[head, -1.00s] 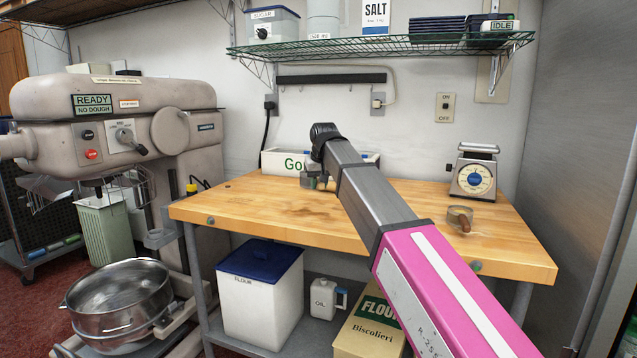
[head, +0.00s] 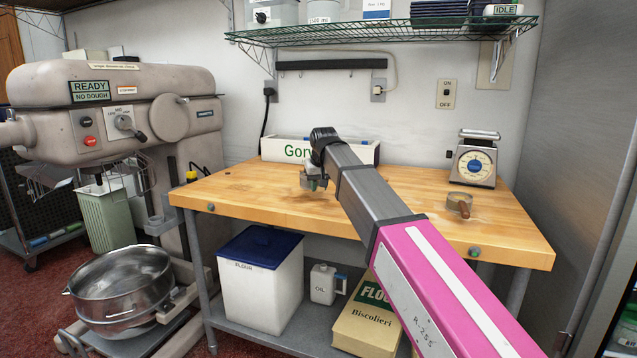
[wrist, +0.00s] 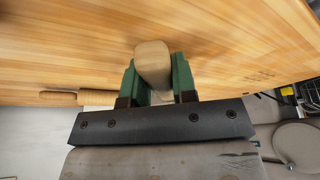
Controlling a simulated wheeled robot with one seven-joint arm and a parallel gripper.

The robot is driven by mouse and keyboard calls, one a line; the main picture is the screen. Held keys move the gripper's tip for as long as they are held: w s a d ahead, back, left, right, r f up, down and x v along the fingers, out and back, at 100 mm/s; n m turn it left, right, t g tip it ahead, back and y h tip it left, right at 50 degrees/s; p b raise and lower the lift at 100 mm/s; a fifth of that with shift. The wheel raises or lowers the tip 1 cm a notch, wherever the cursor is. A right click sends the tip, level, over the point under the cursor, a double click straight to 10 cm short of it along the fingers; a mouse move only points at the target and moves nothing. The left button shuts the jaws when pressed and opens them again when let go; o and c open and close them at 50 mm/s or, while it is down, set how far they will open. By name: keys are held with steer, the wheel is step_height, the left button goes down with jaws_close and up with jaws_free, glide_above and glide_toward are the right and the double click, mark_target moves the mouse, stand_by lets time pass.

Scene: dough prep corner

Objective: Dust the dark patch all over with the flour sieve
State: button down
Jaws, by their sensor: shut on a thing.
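My gripper (head: 314,184) is low over the middle of the wooden worktop. In the wrist view, its green fingers (wrist: 156,82) are shut on a pale wooden piece (wrist: 153,62) with a rounded end. The rest of that piece is hidden, so I cannot tell whether it is the flour sieve's handle. A small round container with a brown handle or lid (head: 458,204) stands at the worktop's right; it is too small to identify. I see no clear dark patch, only faint darker marks on the wood near my gripper.
The worktop (head: 245,198) is mostly clear. A white box (head: 285,149) stands at its back, a scale (head: 475,160) at its right. A rolling pin (wrist: 85,97) shows in the wrist view. A mixer (head: 120,95) stands left; a wire shelf (head: 390,34) hangs above.

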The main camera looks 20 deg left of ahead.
stand_by(0.3)
steer(key=shift+w+a, duration=0.35)
steer(key=shift+w, duration=0.2)
steer(key=shift+w+a, duration=0.35)
steer(key=shift+w, duration=0.2)
steer(key=s+d, duration=0.2)
steer(key=s, duration=0.2)
steer(key=shift+s+d, duration=0.25)
steer(key=shift+d, duration=0.15)
steer(key=shift+w, duration=0.1)
steer(key=w+a, duration=0.2)
steer(key=w, duration=0.2)
steer(key=shift+w+a, duration=0.2)
steer(key=shift+a, duration=0.2)
steer(key=shift+s, duration=0.1)
steer(key=shift+s+d, duration=0.45)
steer(key=shift+s, duration=0.25)
steer(key=shift+s+d, duration=0.45)
steer(key=shift+s, duration=0.3)
steer(key=shift+s+d, duration=0.45)
steer(key=shift+s, duration=0.25)
